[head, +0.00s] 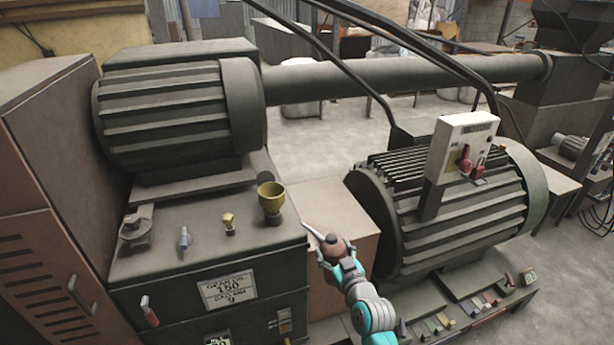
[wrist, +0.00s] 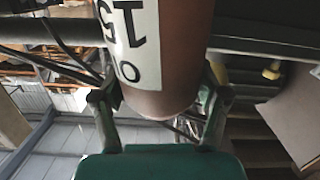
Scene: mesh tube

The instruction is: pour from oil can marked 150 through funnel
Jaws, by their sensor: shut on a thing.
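My gripper (head: 338,258) is shut on a brown oil can (head: 333,244), right of the gearbox top. The can's thin spout points up and left in the head view, toward the funnel but apart from it. In the wrist view the can (wrist: 182,60) fills the middle between my gripper's fingers (wrist: 160,108). Its white label shows "150" turned over. The brass-yellow funnel (head: 271,200) stands upright, wide mouth up, near the right edge of the gearbox top (head: 205,260). The inside of the can is hidden, and no oil stream shows.
The gearbox front bears a plate (head: 229,289) reading gear oil 150. A small brass fitting (head: 228,223), a blue-grey fitting (head: 185,239) and a grey cap (head: 135,230) stand left of the funnel. A large ribbed motor (head: 450,225) with a switch box (head: 464,150) stands at right.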

